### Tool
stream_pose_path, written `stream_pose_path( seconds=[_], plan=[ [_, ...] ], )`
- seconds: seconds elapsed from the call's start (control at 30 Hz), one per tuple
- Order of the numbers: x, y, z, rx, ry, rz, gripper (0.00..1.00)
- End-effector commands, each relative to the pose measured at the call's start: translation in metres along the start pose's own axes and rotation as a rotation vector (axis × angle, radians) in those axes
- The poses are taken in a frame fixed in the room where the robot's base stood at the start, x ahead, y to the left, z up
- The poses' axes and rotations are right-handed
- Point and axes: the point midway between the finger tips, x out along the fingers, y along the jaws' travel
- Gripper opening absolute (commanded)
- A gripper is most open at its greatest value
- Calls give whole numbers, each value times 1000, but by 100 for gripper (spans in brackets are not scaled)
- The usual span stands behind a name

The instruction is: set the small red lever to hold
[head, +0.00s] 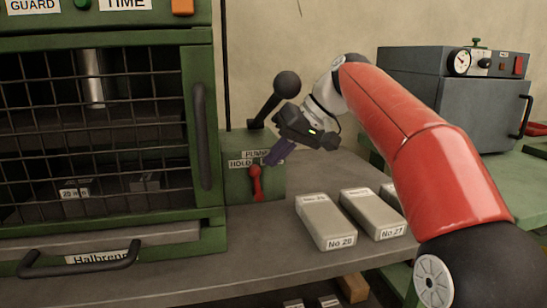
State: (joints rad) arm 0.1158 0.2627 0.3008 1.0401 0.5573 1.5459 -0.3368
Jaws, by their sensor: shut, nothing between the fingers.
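The small red lever (256,183) is on the front of a green pump box (236,186). It stands roughly upright, its upper end just under the "HOLD" label (240,163). Part of the lettering to the right of that label is hidden by my fingers. My gripper (272,160) is shut and empty. Its purple fingers point down and left, above and to the right of the lever's upper end. I see a small gap between them in the picture; I cannot tell the distance in depth.
A long black lever with a ball knob (287,84) rises from the pump box close to my gripper. A green press with a mesh guard (100,120) stands at left. Labelled grey blocks (325,220) (372,213) lie on the bench (265,250). A grey oven (455,105) stands behind my arm.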

Motion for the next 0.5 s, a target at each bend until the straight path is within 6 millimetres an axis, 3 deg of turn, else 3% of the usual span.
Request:
stream_pose_path(
  seconds=[0.1,0.3,0.5],
  plan=[
    [-25,0,-2,1,3,3,0],
    [-54,0,-1,1,3,1,0],
    [-55,4,11,63,18,-62,0]
  ],
)
